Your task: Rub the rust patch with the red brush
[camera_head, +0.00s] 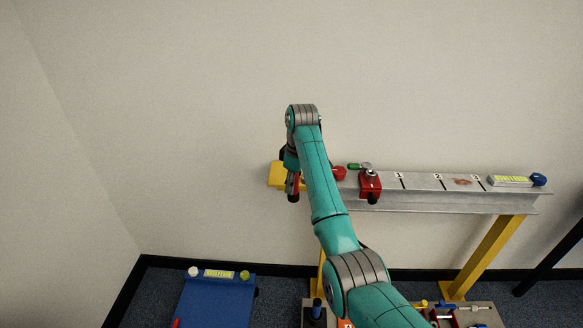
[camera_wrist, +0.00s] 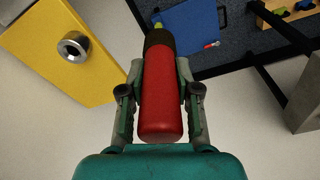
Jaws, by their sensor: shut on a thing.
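My gripper (camera_wrist: 160,78) is shut on a red cylindrical handle with a dark collar, which looks like the red brush (camera_wrist: 160,110). Its far end is hard to make out. In the head view my gripper (camera_head: 292,184) is at the left, by the beam's yellow end, with my arm partly in front. The rust patch (camera_head: 462,182) is a small brown-red stain on top of the grey beam (camera_head: 420,183), between the marks 2 and 3. The brush is well to the left of the patch and apart from it.
A red clamp (camera_head: 370,186) and a red knob (camera_head: 339,173) sit on the beam between my gripper and the patch. A level with a blue end (camera_head: 512,181) lies right of the patch. A blue board (camera_head: 215,300) is low at left. The yellow beam end (camera_wrist: 60,45) is close by.

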